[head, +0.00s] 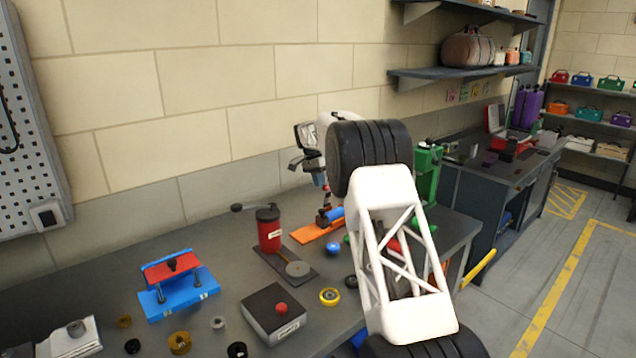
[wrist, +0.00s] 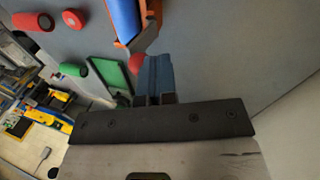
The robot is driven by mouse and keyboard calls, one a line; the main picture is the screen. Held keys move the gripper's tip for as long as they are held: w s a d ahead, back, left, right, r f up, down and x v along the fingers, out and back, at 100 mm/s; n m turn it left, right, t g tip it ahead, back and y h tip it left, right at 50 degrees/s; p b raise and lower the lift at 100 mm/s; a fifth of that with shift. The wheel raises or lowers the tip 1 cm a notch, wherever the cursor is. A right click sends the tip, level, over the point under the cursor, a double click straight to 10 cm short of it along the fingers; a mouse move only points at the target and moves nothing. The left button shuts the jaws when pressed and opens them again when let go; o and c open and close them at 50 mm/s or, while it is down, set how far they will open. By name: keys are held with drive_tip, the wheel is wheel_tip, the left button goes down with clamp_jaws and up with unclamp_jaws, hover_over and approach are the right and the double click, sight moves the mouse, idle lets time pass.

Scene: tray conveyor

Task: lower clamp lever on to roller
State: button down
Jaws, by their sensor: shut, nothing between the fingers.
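The clamp has an orange base (head: 312,232) on the bench, with a blue roller (head: 336,213) lying on it. Its lever (head: 326,197) stands raised there, with red near its upper end. In the wrist view the blue roller (wrist: 125,18) sits beside an orange part (wrist: 146,38), and the lever's red end (wrist: 136,63) shows just left of my fingertips. My gripper (wrist: 153,60) is shut and empty. In the head view my gripper (head: 306,165) hangs just above and left of the lever. I cannot tell whether it touches the lever.
A red press (head: 268,230) stands left of the clamp, and a blue fixture (head: 180,295) further left. A green machine (head: 427,172) stands to the right.

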sight(326, 187)
drive_tip(key=shift+s+d, duration=0.1)
drive_tip(key=shift+s+d+r+t+y, duration=0.25)
drive_tip(key=shift+s+d+t+y, duration=0.4)
drive_tip(key=shift+t+y, duration=0.15)
drive_tip(key=shift+s+d+r+t+y, duration=0.2)
drive_tip(key=shift+s+d+t+y, duration=0.5)
drive_tip(key=shift+t, duration=0.2)
drive_tip(key=shift+s+d+f+t+y, duration=0.2)
drive_tip(key=shift+s+d+t+y, duration=0.8)
drive_tip(key=shift+t+y, duration=0.15)
drive_tip(key=shift+s+d+f+t+y, duration=0.3)
drive_tip(key=shift+s+d+t+y, duration=0.15)
drive_tip(key=shift+t+y, duration=0.25)
drive_tip(key=shift+s+d+f, duration=0.15)
drive_tip(key=shift+s+d, duration=0.05)
drive_tip(key=shift+s+d+f, duration=0.55)
drive_tip(key=shift+d, duration=0.05)
drive_tip(key=shift+s+d+f, duration=0.3)
drive_tip(key=shift+f, duration=0.15)
drive_tip(key=shift+s+d+f, duration=0.25)
drive_tip(key=shift+s+f, duration=0.05)
drive_tip(key=shift+f, duration=0.15)
drive_tip(key=shift+f, duration=0.1)
